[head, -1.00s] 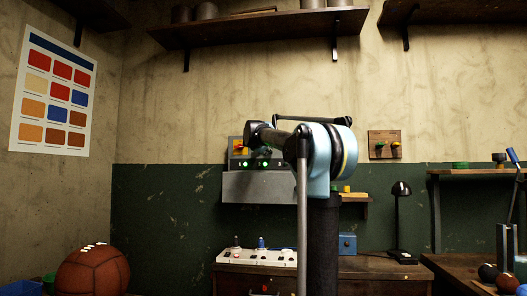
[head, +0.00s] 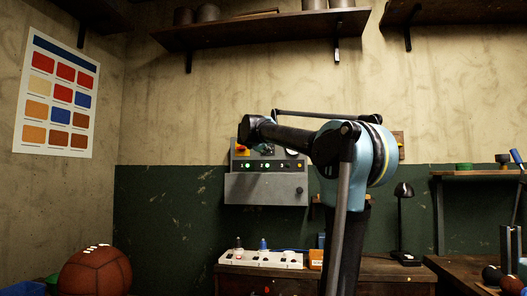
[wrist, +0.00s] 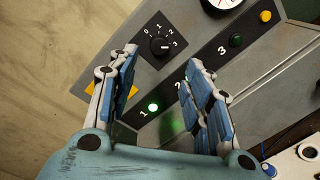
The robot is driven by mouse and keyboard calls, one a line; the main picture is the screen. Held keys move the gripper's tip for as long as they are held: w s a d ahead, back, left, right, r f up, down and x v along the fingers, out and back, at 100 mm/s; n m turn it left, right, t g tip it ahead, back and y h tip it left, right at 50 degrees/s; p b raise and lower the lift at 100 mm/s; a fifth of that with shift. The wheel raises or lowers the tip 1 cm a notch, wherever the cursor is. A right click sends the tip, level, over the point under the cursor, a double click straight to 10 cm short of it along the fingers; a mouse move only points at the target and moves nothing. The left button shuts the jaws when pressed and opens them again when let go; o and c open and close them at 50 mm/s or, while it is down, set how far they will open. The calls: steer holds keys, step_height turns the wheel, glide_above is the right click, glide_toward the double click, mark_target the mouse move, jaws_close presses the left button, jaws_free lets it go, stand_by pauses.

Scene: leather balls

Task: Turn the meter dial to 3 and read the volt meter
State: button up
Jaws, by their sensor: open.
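The grey control panel (head: 240,188) hangs on the back wall. In the wrist view its black dial knob (wrist: 160,46) sits on a dark plate with white numbers around it, the 0 at the left. Its pointer setting is too small to tell. The round white volt meter (wrist: 222,3) is cut off by the top edge, so its reading is hidden. My gripper (wrist: 162,58) is open and empty, its blue-and-white fingers spread to either side below the dial. In the head view my arm hides the dial and part of the meter.
Green lamp 1 (wrist: 153,107) is lit, lamp 2 is partly behind my right finger, lamp 3 (wrist: 235,40) is dark, and a yellow lamp (wrist: 265,16) glows. A leather ball (head: 94,272) is at lower left.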

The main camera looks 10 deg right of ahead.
steer(key=shift+v, duration=1.05)
steer(key=s+d+f+m+g, duration=0.35)
steer(key=s+f, duration=0.35)
steer(key=f, duration=0.4)
steer(key=s+d+f+m+g, duration=0.2)
steer(key=s+d+f+m, duration=0.4)
steer(key=f, duration=0.5)
steer(key=s+d+f+m+g, duration=0.3)
steer(key=s+f, duration=0.5)
steer(key=f, duration=0.2)
steer(key=s+a+f+m+g+y, duration=0.2)
steer(key=s+f, duration=0.6)
steer(key=f, duration=0.3)
steer(key=s+a+f+m+g+y, duration=0.1)
steer(key=s+a+f+m+y, duration=0.1)
steer(key=s+f, duration=0.6)
steer(key=s+a+f+m+g+y, duration=0.2)
steer(key=s+a+f+m, duration=0.1)
steer(key=s+f, duration=0.6)
step_height(320, 180, down, 5)
steer(key=shift+a+r+m+g, duration=0.15)
steer(key=shift+a+m+g, duration=0.2)
steer(key=shift+m, duration=0.1)
steer(key=shift+w, duration=0.1)
